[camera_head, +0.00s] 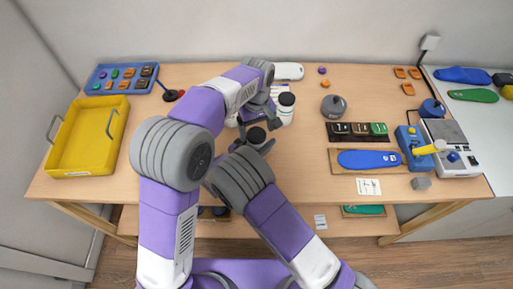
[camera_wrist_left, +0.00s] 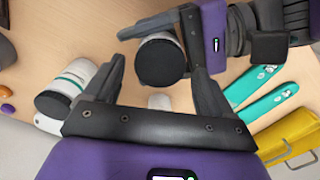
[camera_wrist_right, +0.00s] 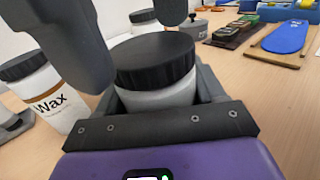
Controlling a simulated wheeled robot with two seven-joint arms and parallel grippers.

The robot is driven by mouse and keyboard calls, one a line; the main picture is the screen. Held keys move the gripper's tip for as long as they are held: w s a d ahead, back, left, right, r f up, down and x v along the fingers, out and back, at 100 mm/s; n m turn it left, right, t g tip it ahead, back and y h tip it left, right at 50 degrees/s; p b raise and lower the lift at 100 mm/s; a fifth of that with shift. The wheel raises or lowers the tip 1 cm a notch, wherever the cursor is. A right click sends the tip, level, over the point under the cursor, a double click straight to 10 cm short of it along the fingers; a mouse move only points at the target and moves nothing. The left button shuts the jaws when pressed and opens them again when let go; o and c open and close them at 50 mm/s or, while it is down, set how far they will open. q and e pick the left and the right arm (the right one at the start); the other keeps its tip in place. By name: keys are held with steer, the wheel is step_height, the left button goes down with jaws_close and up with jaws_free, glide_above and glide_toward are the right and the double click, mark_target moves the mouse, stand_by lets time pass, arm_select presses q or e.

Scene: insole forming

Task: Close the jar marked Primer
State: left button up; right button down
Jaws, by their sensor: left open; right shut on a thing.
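A white jar with a black lid (camera_wrist_right: 156,62) stands between the fingers of my right gripper (camera_wrist_right: 158,92), which is shut on its body. Its label is hidden, so I cannot read its name. The lid sits level on top. The same lid shows in the head view (camera_head: 256,135) and the left wrist view (camera_wrist_left: 161,62). My left gripper (camera_wrist_left: 158,70) is open above this jar, its fingers on either side of the lid and seemingly apart from it.
A jar marked Wax (camera_wrist_right: 48,95) stands beside the held jar. Another black-lidded jar (camera_head: 286,101) stands to its right in the head view. A yellow tray (camera_head: 88,137) is at the left; insole tools and a blue insole (camera_head: 370,159) are at the right. The middle front table is clear.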

arm_select(q)
steer(key=shift+f, duration=0.6)
steer(key=c, duration=1.1)
steer(key=m, duration=0.6)
steer(key=shift+m, duration=0.3)
steer(key=m, duration=0.5)
steer(key=shift+m, duration=0.3)
steer(key=o, duration=1.3)
steer(key=shift+c, duration=0.2)
